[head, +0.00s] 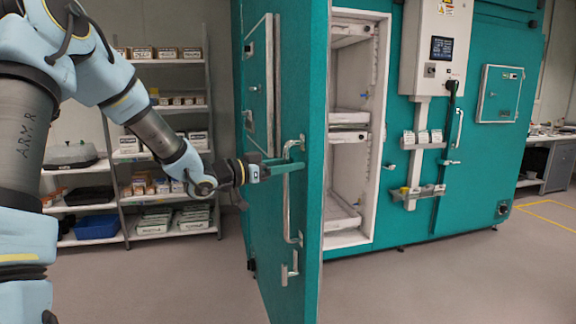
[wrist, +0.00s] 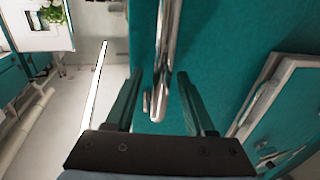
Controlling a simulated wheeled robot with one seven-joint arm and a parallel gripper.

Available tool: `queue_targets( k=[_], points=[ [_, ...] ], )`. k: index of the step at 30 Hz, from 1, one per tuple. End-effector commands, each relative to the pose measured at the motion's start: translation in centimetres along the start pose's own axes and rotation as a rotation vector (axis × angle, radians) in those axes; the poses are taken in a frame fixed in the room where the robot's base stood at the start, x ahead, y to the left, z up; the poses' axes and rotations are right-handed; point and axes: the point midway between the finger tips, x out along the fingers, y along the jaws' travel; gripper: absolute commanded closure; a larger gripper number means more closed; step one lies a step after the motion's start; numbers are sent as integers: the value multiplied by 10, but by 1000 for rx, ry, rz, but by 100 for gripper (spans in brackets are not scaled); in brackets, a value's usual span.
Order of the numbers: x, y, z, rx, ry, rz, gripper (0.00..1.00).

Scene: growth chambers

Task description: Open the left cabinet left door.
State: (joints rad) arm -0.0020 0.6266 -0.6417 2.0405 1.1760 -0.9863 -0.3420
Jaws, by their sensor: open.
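The left door (head: 275,235) of the teal cabinet stands swung wide open towards me, showing the white interior (head: 343,190) with its shelves. Its silver upright handle (head: 287,212) is on the face towards the left, and a small latch (head: 289,270) sits below it. My gripper (head: 285,165) reaches in from the left at the upper part of the handle. In the wrist view my gripper (wrist: 159,88) is open, with one dark green finger on each side of the handle (wrist: 164,50). I cannot tell whether a finger touches the bar.
A shelf rack (head: 160,120) with boxes and trays stands behind my arm at the left. A control box (head: 435,48) is on the cabinet front to the right. The floor (head: 420,285) in front of the cabinet is clear.

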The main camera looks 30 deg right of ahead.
Motion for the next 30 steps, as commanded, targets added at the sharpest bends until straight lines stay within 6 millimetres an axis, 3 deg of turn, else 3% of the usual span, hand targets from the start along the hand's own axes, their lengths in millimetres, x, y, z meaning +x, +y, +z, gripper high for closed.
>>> queue_targets(
  k=[8,21,30],
  points=[
    [-16,-2,2,1,-1,-5,45],
    [-95,-1,2,2,-1,-4,45],
    [-108,0,0,-1,0,0,45]
  ],
)
